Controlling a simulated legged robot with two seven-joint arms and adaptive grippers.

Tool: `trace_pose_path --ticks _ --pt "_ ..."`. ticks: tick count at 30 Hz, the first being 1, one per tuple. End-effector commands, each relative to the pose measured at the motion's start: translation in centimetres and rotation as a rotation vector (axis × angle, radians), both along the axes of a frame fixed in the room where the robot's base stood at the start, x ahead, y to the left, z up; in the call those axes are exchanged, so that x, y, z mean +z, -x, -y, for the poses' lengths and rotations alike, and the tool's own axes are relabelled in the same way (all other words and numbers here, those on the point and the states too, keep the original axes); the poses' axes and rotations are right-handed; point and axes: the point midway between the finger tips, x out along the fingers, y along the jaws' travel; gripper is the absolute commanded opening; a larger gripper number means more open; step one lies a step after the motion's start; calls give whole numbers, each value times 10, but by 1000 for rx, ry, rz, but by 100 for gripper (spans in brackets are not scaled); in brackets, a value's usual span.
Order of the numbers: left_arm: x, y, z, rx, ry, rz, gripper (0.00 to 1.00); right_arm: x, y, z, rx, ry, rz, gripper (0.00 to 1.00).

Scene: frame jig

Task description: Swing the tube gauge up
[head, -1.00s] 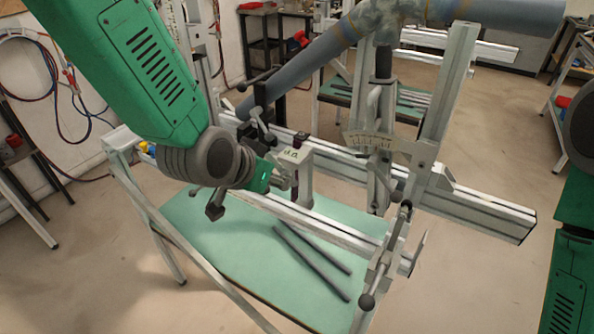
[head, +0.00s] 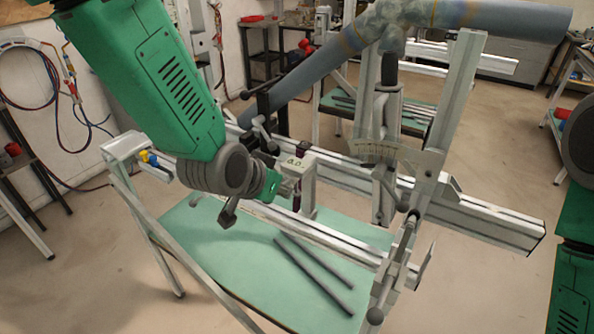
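A pale bracket with a small display reading like "0.0" (head: 298,162) stands on the near rail of the frame jig; it looks like the tube gauge, though I cannot be sure. It is upright, with a dark knob at its top. My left gripper (head: 286,188) is at the left side of this bracket, beside or touching it. Its fingers are small and partly hidden, so I cannot tell if they grip. The blue-grey tube (head: 300,80) runs above the jig into a mottled joint (head: 385,22). My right arm shows at the right edge; its gripper is out of view.
A protractor scale (head: 372,151) and clamp levers (head: 395,265) stand right of the bracket. Two dark rods (head: 315,272) lie on the green lower shelf (head: 215,250). An upright post (head: 450,100) rises at the right. Floor in front right is clear.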

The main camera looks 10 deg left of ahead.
Motion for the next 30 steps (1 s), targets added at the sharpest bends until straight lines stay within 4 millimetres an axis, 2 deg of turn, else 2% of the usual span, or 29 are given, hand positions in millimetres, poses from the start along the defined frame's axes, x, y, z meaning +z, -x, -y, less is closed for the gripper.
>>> trace_pose_path --ticks 16,27,30 --pt "0 3 3 -6 -2 -7 0 1 0 0 1 -1 0 40" --pt "24 -1 5 -5 -1 -1 0 21 0 0 1 -1 0 40" --pt "25 -2 5 -4 0 -1 0 22 0 0 1 -1 0 40"
